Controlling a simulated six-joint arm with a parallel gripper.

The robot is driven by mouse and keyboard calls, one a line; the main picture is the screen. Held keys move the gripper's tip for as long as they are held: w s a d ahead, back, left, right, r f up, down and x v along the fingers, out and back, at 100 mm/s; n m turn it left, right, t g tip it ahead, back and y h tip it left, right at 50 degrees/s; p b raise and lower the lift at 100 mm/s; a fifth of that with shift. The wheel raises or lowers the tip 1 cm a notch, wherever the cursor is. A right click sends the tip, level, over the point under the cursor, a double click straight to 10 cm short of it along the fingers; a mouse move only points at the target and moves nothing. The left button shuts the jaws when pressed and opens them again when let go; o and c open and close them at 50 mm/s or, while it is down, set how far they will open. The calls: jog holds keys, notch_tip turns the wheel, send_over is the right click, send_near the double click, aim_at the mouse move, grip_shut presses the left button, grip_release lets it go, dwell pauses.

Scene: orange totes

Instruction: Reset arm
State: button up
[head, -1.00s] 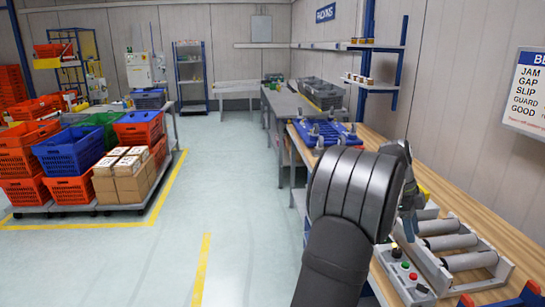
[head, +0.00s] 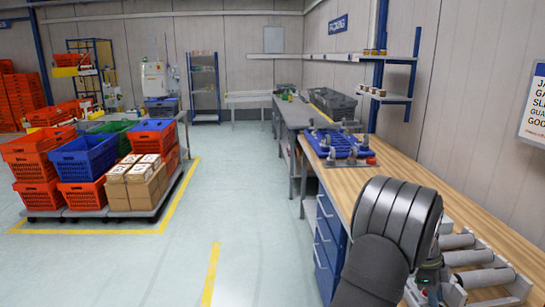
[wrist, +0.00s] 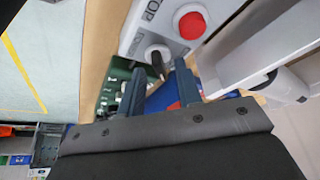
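My dark arm is at the lower right of the head view, over the front of the wooden bench (head: 395,165). My gripper is mostly hidden behind the arm there. In the wrist view my gripper (wrist: 158,70) has its two dark fingers apart, with nothing visible held between them. The fingers point toward a light control box (wrist: 150,22) with a red button (wrist: 192,25) and a black knob (wrist: 155,55). I cannot tell whether a fingertip touches the box.
Rollers (head: 478,262) lie at the bench's right end, close to my arm. A blue rack (head: 338,143) stands farther back on the bench. Orange and blue totes (head: 85,157) and cartons (head: 135,185) fill a cart at left. The floor between is clear.

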jog(key=shift+s+d+f, duration=0.1)
jog(key=shift+f, duration=0.15)
jog(key=v, duration=1.7)
jog(key=x, duration=1.7)
jog(key=shift+s+f, duration=0.1)
jog(key=shift+f, duration=0.1)
jog(key=shift+r+n+t, duration=0.25)
jog(key=shift+n+t, duration=0.15)
jog(key=shift+n, duration=0.6)
jog(key=n+t, duration=0.1)
jog(key=n, duration=0.1)
jog(key=n+t+h, duration=0.1)
jog(key=n, duration=0.2)
jog(key=shift+s+n, duration=0.1)
jog(key=shift+n, duration=0.2)
jog(key=n+t, duration=0.1)
jog(key=n, duration=0.3)
jog(key=shift+s+n+t, duration=0.1)
jog(key=shift+n+t, duration=0.3)
jog(key=shift+s+n+t+y, duration=0.1)
jog(key=shift+n+t+y, duration=0.4)
jog(key=shift+n, duration=1.5)
jog(key=shift+t, duration=0.3)
